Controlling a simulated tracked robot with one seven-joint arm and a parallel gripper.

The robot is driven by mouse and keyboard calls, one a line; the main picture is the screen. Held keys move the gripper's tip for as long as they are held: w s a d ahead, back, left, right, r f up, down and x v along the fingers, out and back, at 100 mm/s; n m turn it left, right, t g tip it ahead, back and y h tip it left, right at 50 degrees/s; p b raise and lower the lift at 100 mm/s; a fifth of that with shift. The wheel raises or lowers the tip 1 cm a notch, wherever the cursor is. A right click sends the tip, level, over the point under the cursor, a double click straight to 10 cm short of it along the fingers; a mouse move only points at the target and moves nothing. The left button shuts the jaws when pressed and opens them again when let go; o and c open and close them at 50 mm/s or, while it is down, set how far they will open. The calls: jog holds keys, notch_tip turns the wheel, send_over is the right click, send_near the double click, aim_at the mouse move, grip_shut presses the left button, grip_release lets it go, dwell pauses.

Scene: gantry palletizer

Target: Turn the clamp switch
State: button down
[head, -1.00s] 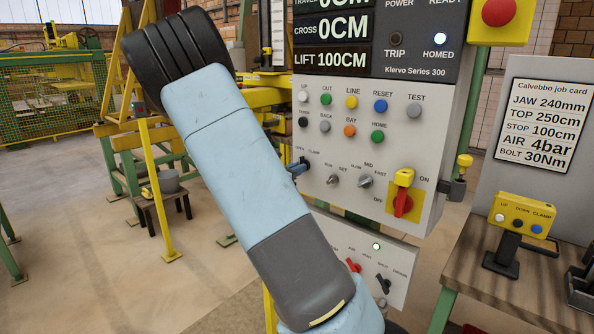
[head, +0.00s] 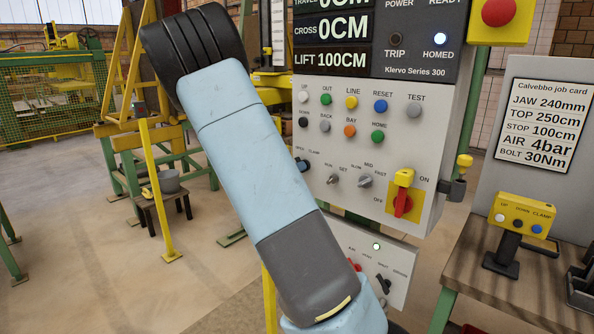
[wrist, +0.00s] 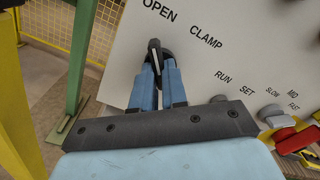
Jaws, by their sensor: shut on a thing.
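The clamp switch (wrist: 154,48) is a small black knob with a pale line. It is on the grey control panel, below the words OPEN and CLAMP. My gripper (wrist: 157,70) has blue fingers, one on each side of the knob, and is shut on it. In the wrist view the knob's line runs nearly straight up, on the side of the word OPEN. In the head view the switch and fingertips show as a small dark and blue patch (head: 303,165) at the panel's left edge. My arm hides the rest of the gripper there.
To the right on the panel are the RUN/SET selector (head: 333,179), the SLOW/MID/FAST selector (head: 365,181) and a red switch (head: 402,204) on a yellow plate. Push buttons sit above. A lower box (head: 398,262) has more switches.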

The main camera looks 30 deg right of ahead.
jog(key=shift+w+a, duration=0.1)
jog(key=shift+a, duration=0.05)
dwell(0.3)
jog(key=c, duration=1.2)
grip_release()
jog(key=shift+o, duration=0.2)
jog(key=v, duration=1.3)
jog(key=shift+a, duration=0.35)
jog(key=shift+s+d, duration=0.1)
jog(key=shift+s, duration=0.1)
jog(key=s+d+r+m+g+y, duration=0.25)
jog(key=s+m+g+y, duration=0.5)
jog(key=s+m, duration=0.9)
jog(key=s+a+r+m+t+y, duration=0.7)
jog(key=s+a+r+m+y, duration=0.1)
jog(key=s+m, duration=0.5)
jog(key=shift+s+a+y, duration=0.15)
jog(key=shift+a+y, duration=0.6)
jog(key=shift+a, duration=0.4)
